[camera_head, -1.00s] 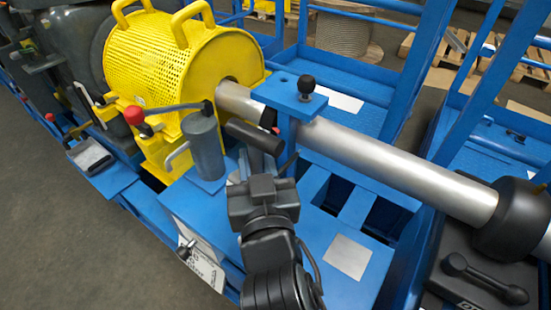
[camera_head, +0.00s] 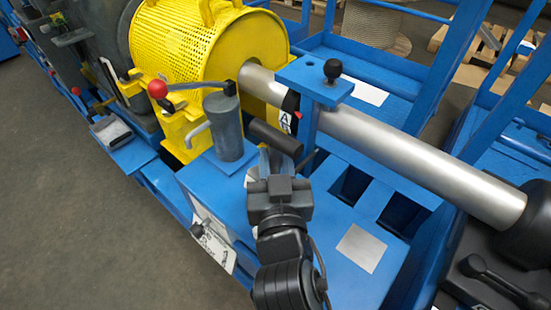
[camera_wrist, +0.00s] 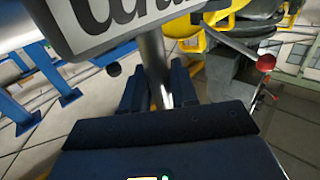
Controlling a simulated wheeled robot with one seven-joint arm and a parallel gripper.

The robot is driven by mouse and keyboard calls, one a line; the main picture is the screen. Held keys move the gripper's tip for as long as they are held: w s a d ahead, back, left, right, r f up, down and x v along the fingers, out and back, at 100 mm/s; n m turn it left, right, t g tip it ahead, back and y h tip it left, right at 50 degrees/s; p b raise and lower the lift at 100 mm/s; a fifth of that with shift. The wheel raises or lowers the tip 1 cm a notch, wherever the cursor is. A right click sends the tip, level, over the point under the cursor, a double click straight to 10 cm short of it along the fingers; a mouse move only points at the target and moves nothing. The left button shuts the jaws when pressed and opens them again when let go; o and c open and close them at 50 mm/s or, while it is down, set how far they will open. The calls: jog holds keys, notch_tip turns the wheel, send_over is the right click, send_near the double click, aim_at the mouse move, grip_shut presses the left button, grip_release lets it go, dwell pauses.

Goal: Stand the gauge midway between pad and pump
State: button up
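The gauge (camera_head: 275,138) has a dark cylindrical head on a thin metal stem. My gripper (camera_head: 268,168) is shut on the stem and holds the gauge roughly upright. In the wrist view the stem (camera_wrist: 153,62) stands between both fingers (camera_wrist: 157,90); its lower end is hidden. The pump (camera_head: 227,130) is a grey cylinder with a red-knobbed lever, just left of the gauge in the head view. Its red knob (camera_wrist: 265,62) shows in the wrist view. The pad (camera_head: 361,247) is a bare silver square on the blue bench (camera_head: 325,255), right of my gripper.
A long silver shaft (camera_head: 390,145) runs behind the gauge from the yellow perforated guard (camera_head: 190,45) to a black housing (camera_head: 525,222). A blue bracket (camera_head: 312,85) with a black knob crosses it. The bench top between gripper and pad looks clear.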

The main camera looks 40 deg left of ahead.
jog(key=o, duration=0.4)
jog(key=shift+o, duration=0.2)
jog(key=shift+r, duration=0.2)
jog(key=b+v, duration=0.1)
jog(key=v, duration=1.1)
jog(key=shift+d, duration=0.1)
